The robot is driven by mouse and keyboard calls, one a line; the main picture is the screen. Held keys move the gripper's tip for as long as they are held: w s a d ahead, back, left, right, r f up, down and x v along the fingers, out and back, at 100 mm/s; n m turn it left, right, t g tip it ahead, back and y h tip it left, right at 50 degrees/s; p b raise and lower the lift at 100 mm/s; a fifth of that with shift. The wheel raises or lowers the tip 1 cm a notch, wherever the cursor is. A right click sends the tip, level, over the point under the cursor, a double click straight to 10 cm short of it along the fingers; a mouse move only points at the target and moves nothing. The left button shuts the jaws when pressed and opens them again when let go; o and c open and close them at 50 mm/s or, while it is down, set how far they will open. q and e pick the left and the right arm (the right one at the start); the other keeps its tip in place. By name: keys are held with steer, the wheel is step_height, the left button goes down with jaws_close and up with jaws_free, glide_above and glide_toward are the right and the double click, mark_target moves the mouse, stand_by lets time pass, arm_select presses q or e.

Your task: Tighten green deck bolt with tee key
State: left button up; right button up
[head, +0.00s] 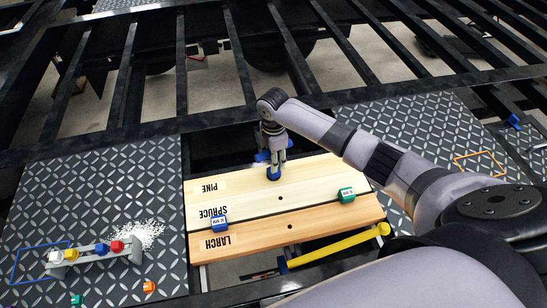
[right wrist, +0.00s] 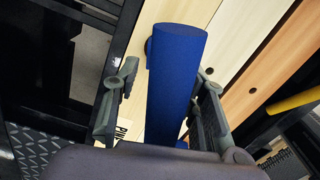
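A blue tee-shaped tool (head: 274,174) stands upright over the pine board (head: 235,180); its lower end is close to the board, and I cannot tell if it touches. My right gripper (head: 272,148) points down over it. In the right wrist view, a thick blue bar (right wrist: 175,80) lies between my right gripper's fingers (right wrist: 167,72); a narrow gap shows at the left finger, so the fingers look open around it. A green labelled block (head: 346,195), perhaps the green bolt's head, sits at the right of the spruce board (head: 275,207). My left gripper is not seen.
A blue labelled block (head: 220,224) sits near the larch board (head: 260,241). A yellow bar (head: 335,247) lies in front. A rack (head: 95,255) with coloured pieces stands on the left tread plate (head: 60,200). Open gaps show between the black frame rails (head: 182,65).

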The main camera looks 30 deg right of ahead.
step_height(320, 180, up, 12)
steer(key=shift+f, duration=0.1)
stand_by(0.4)
